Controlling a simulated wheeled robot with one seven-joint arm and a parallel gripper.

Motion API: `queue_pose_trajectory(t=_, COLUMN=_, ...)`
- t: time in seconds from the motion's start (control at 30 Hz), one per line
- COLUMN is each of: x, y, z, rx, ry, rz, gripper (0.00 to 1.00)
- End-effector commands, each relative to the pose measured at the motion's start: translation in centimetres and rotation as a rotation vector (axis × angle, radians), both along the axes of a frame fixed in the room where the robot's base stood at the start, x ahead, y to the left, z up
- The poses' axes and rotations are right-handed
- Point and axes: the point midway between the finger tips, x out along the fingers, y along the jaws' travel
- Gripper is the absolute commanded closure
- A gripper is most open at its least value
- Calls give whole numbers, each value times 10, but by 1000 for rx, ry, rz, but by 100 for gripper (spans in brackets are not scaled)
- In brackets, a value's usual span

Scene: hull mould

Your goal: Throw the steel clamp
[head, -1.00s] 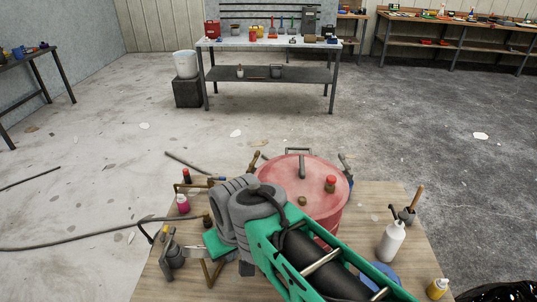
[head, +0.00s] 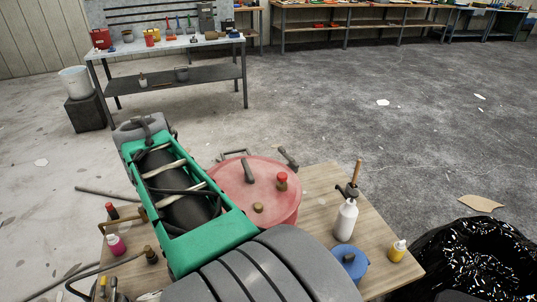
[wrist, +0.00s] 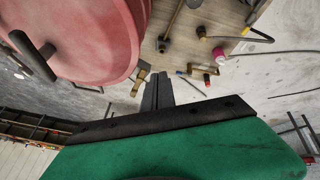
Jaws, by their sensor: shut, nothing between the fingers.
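A round red mould with a flat lid (head: 228,178) stands on a wooden table in the head view. What looks like the steel clamp (head: 288,157), a short grey lever, sits tilted at the lid's back right rim. It is apart from my arm, which crosses the left side. My gripper (wrist: 157,90) shows in the wrist view with its dark fingers together and empty. A brass-coloured fitting (wrist: 139,82) is just beside them, near the red mould's rim. The head view does not show my gripper; my arm hides the mould's left side.
A pink bottle (head: 116,244) is at the left. A black bag (head: 465,262) lies at the right. The floor behind is mostly open.

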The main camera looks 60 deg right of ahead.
Motion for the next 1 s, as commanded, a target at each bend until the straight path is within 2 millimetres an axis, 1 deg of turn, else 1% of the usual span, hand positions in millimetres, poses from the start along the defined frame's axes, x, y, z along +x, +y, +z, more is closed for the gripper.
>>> queue_pose_trajectory(t=0.03, x=-12, y=-67, z=-7, rx=-50, ry=5, rz=-104, gripper=100)
queue_pose_trajectory(t=0.07, x=-23, y=-104, z=-4, rx=-83, ry=11, rz=-153, gripper=100)
queue_pose_trajectory(t=0.1, x=-40, y=-147, z=0, rx=-123, ry=22, rz=-215, gripper=100)
queue_pose_trajectory(t=0.13, x=-55, y=-174, z=3, rx=-147, ry=31, rz=-253, gripper=100)
queue_pose_trajectory(t=0.2, x=-86, y=-221, z=8, rx=-193, ry=53, rz=-324, gripper=100)
queue_pose_trajectory(t=0.3, x=-119, y=-259, z=13, rx=-231, ry=77, rz=-388, gripper=100)
queue_pose_trajectory(t=0.4, x=-132, y=-274, z=14, rx=-244, ry=88, rz=-409, gripper=100)
queue_pose_trajectory(t=0.47, x=-132, y=-278, z=10, rx=-246, ry=89, rz=-410, gripper=100)
queue_pose_trajectory(t=0.57, x=-131, y=-286, z=-2, rx=-243, ry=89, rz=-410, gripper=100)
queue_pose_trajectory(t=0.8, x=-129, y=-316, z=-41, rx=-242, ry=88, rz=-411, gripper=100)
queue_pose_trajectory(t=0.9, x=-127, y=-325, z=-52, rx=-244, ry=86, rz=-410, gripper=100)
queue_pose_trajectory(t=1.0, x=-126, y=-330, z=-59, rx=-244, ry=85, rz=-410, gripper=100)
